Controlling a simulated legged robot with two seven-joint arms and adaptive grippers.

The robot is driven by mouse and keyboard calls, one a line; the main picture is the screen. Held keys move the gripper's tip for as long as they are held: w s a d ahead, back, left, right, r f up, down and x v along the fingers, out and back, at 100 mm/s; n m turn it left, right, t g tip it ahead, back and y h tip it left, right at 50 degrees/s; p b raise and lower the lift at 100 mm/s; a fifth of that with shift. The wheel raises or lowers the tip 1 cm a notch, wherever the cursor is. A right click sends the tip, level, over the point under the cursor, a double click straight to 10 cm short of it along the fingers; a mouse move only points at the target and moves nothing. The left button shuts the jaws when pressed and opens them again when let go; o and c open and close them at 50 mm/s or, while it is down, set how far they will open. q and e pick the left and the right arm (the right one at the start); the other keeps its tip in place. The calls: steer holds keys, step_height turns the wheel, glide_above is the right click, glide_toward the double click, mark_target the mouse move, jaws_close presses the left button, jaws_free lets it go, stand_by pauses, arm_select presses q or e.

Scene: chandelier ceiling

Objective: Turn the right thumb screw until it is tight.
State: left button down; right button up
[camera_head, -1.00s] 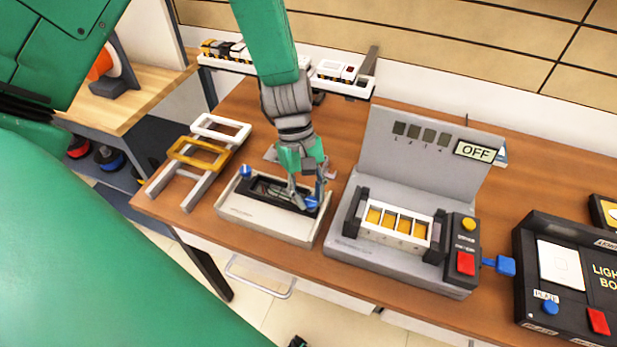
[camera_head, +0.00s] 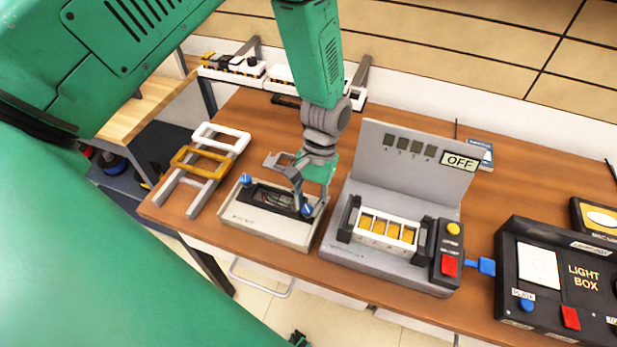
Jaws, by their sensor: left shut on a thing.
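The right thumb screw (camera_head: 307,210) is a blue knob at the right end of a beige fixture (camera_head: 262,231) on the wooden table. A matching blue left thumb screw (camera_head: 246,180) stands at the fixture's left end. A dark recessed insert (camera_head: 270,196) lies between them. My left gripper (camera_head: 304,203) reaches down from above with its fingers at the right thumb screw, shut on it. The fingers partly cover the knob, and its exact turn cannot be read. My right gripper is not seen.
A grey test unit (camera_head: 385,264) with an OFF sign (camera_head: 460,161) stands close to the right. A black light box (camera_head: 550,270) is farther right. A rack with white and yellow frames (camera_head: 200,160) is at left. White rails (camera_head: 233,72) line the back.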

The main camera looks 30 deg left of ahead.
arm_select(q)
steer(key=shift+s+d+m+y, duration=0.1)
steer(key=shift+m+y, duration=0.2)
steer(key=shift+m, duration=0.7)
steer(key=c, duration=1.3)
jaws_free()
steer(key=shift+p, duration=0.3)
steer(key=shift+w+r, duration=0.2)
steer(key=shift+r, duration=0.05)
steer(key=v, duration=1.1)
steer(key=shift+w+d+r, duration=0.1)
steer(key=shift+w, duration=0.05)
